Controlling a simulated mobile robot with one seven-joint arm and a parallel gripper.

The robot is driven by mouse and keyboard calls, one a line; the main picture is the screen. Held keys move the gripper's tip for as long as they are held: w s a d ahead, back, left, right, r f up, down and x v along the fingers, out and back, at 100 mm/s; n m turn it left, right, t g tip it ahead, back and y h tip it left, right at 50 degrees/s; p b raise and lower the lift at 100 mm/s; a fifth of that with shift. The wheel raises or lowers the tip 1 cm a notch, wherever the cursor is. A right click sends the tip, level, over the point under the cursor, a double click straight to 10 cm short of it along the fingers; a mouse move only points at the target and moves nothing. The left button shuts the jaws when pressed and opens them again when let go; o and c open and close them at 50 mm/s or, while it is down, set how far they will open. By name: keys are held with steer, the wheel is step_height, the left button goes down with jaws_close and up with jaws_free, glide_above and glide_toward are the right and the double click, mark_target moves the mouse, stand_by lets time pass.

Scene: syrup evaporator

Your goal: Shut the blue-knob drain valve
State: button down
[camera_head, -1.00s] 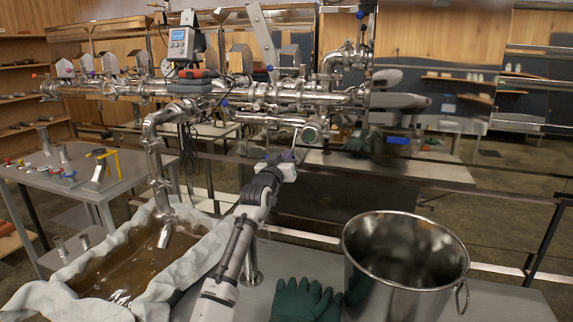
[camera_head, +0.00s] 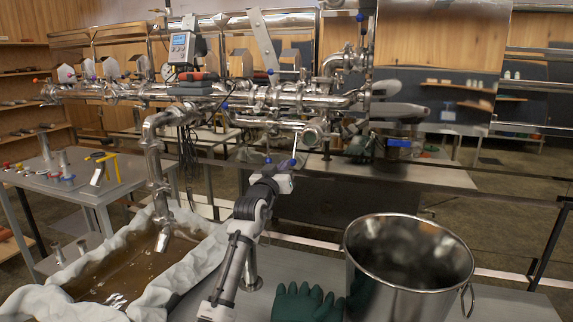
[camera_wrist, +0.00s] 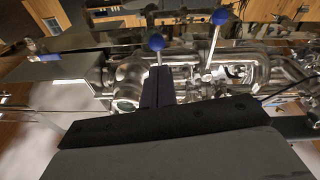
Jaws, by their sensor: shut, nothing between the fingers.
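Two levers with blue knobs hang from the lower steel pipe in the head view: a right blue knob (camera_head: 293,162) and a left blue knob (camera_head: 268,160). My gripper (camera_head: 290,168) is just below the right knob. In the wrist view my shut, empty fingers (camera_wrist: 158,70) point at the near blue knob (camera_wrist: 156,42) and cover part of its stem. A second blue knob (camera_wrist: 220,16) stands to the right on a slanted stem. I cannot tell whether the fingers touch the near knob, or which knob is the drain valve's.
More blue knobs sit higher on the pipework (camera_head: 224,105). A steel bucket (camera_head: 408,255) stands right of my arm, with green gloves (camera_head: 305,303) beside it. A cloth-lined pan of brown liquid (camera_head: 120,270) is on the left. A side table (camera_head: 120,185) holds small parts.

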steer(key=s+r+m+g+y+p, duration=0.1)
steer(key=s+r+g+y+p, duration=0.5)
steer(key=p, duration=1.5)
steer(key=t+h+b, duration=0.2)
steer(key=b, duration=0.2)
glide_toward(294, 157)
steer(key=w, duration=0.5)
steer(key=shift+w+d+f+b, duration=0.25)
steer(key=shift+d+f+b, duration=0.2)
steer(key=shift+f, duration=0.35)
